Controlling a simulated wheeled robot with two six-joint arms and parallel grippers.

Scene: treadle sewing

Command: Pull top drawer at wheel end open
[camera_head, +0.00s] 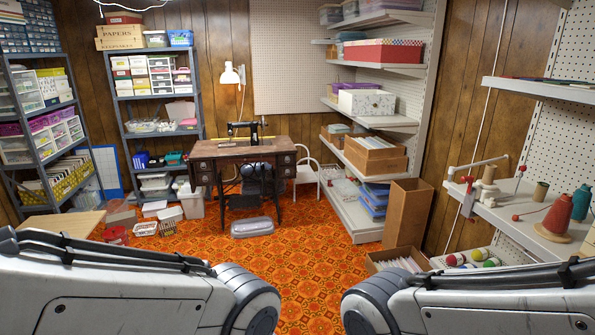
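The treadle sewing table (232,149) stands against the back wall, with a black sewing machine (243,132) on its wooden top. The machine's handwheel appears to be at its right end. Small wooden drawers sit under the top at both ends: a right stack (286,161) and a left stack (203,172). They look closed, but are small at this distance. The dark iron treadle frame is below. My two arms cross the bottom corners and only their links show. Neither gripper is in view, and both arms are well short of the table.
Patterned orange carpet (285,265) lies open before the table. Shelving and a tall cardboard box (408,212) line the right; loaded racks line the left.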

